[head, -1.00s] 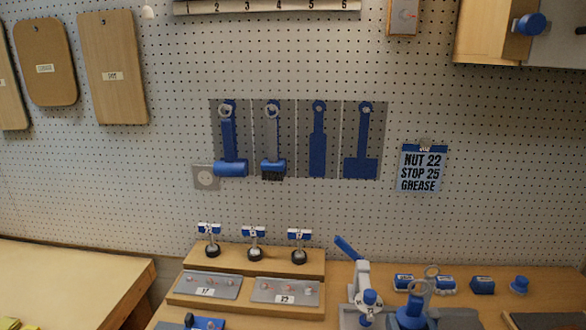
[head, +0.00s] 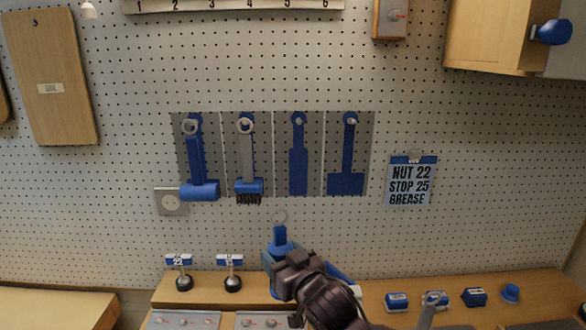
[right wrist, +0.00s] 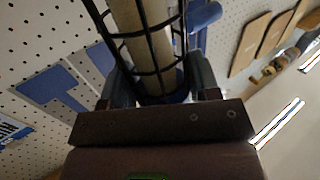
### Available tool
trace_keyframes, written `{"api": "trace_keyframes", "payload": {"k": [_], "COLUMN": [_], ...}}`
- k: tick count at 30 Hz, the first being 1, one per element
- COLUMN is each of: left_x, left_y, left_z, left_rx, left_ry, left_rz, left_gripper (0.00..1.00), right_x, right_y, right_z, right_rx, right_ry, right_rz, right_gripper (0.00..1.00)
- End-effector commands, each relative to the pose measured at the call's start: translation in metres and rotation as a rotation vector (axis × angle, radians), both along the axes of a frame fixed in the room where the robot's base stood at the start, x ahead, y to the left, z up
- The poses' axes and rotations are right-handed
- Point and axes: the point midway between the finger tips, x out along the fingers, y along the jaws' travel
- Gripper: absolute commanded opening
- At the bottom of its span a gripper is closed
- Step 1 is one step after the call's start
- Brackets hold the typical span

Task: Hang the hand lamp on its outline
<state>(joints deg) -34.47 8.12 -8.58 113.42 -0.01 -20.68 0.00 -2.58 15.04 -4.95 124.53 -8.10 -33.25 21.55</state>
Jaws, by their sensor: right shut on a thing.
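The hand lamp (head: 280,235) is in my right gripper (head: 284,264), its blue end up and a ring above it. In the right wrist view, its pale tube and dark wire cage (right wrist: 147,40) rise between the fingers of the gripper (right wrist: 160,88). The lamp is below the tool panels, apart from them. Two bare blue outlines show on the pegboard: a narrow one with a wider lower body (head: 298,160) and an upside-down T shape (head: 348,165). My gripper and forearm hide the lamp's lower part in the head view. My left gripper is out of view.
A blue-headed hammer (head: 197,165) and a brush (head: 246,165) hang on the two left panels. A note card (head: 411,182) hangs to the right. Stamps (head: 231,272) and small blue items (head: 474,297) stand on the bench below. The pegboard just above the lamp is clear.

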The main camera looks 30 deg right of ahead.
Motion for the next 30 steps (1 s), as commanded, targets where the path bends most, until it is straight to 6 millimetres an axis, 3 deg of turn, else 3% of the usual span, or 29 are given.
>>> {"api": "trace_keyframes", "payload": {"k": [1, 6, 12, 18, 30], "left_x": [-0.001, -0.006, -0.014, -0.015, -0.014], "left_y": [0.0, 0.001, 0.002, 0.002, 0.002], "left_z": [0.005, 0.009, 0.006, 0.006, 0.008], "left_rx": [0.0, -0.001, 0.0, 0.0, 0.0], "left_ry": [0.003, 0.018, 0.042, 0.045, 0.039], "left_rz": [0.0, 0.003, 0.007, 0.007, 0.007], "left_gripper": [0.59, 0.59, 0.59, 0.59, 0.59], "right_x": [0.008, 0.026, 0.036, 0.038, 0.051], "right_y": [-0.011, -0.045, -0.069, -0.077, -0.085], "right_z": [0.024, 0.085, 0.138, 0.158, 0.156], "right_rx": [-0.011, -0.009, -0.005, 0.001, 0.001], "right_ry": [-0.009, -0.011, -0.017, -0.02, -0.018], "right_rz": [-0.003, -0.027, -0.055, -0.067, -0.068], "right_gripper": [0.23, 0.23, 0.23, 0.23, 0.23]}}
